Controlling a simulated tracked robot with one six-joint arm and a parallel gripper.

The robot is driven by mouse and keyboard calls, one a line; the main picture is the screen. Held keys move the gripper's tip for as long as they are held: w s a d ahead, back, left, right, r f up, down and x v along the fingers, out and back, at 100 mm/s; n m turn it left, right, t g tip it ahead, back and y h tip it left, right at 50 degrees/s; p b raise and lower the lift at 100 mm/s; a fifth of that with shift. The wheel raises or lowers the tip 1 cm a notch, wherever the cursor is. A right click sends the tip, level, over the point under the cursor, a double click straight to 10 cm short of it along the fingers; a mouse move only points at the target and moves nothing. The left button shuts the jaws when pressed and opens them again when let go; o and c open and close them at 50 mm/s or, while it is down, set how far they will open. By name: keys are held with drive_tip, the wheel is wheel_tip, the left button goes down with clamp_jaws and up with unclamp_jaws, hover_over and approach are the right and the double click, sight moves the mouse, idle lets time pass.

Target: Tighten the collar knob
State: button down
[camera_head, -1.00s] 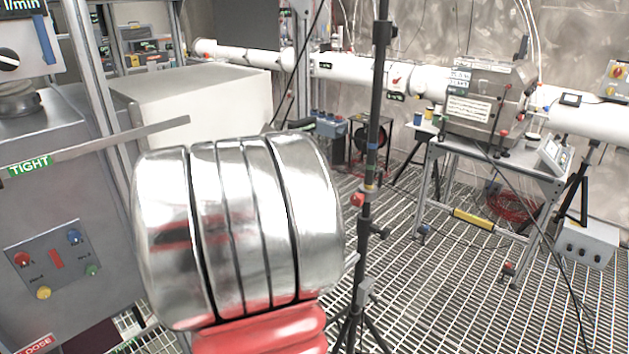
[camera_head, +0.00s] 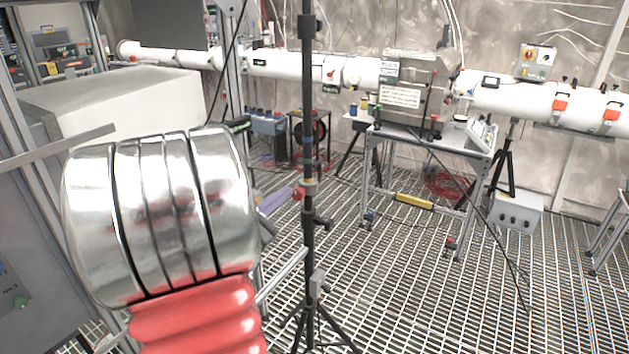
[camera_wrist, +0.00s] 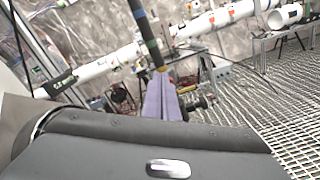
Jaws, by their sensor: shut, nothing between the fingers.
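A black tripod stand (camera_head: 308,120) rises from the grating floor in the head view. A red collar knob (camera_head: 299,193) sits on the left side of its pole, just below a yellowish ring (camera_head: 310,183). A second, black knob (camera_head: 323,223) is lower on the right. My gripper (camera_head: 284,193) has purple fingers, shut together and empty, with tips just left of the red knob; I cannot tell if they touch. In the wrist view the fingers (camera_wrist: 160,92) point at the pole (camera_wrist: 146,38) and cover the red knob. The black knob (camera_wrist: 203,103) shows beside them.
A wheeled trolley (camera_head: 425,232) with a metal box (camera_head: 412,90) stands right of the tripod. A white beam pipe (camera_head: 290,65) runs along the wall. A pale cabinet (camera_head: 120,105) is at left. Cables hang nearby; the grating floor (camera_head: 410,310) at front right is open.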

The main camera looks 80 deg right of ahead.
sight(297, 196)
drive_tip(key=shift+x, duration=1.85)
drive_tip(key=shift+r, duration=0.2)
drive_tip(key=shift+f, duration=0.6)
drive_tip(key=shift+s+a+f, duration=0.25)
drive_tip(key=shift+s+f, duration=0.1)
drive_tip(key=shift+s, duration=0.25)
idle(0.5)
drive_tip(key=shift+s+d+f, duration=0.15)
drive_tip(key=shift+s, duration=0.15)
drive_tip(key=shift+w, duration=0.15)
drive_tip(key=shift+a, duration=0.2)
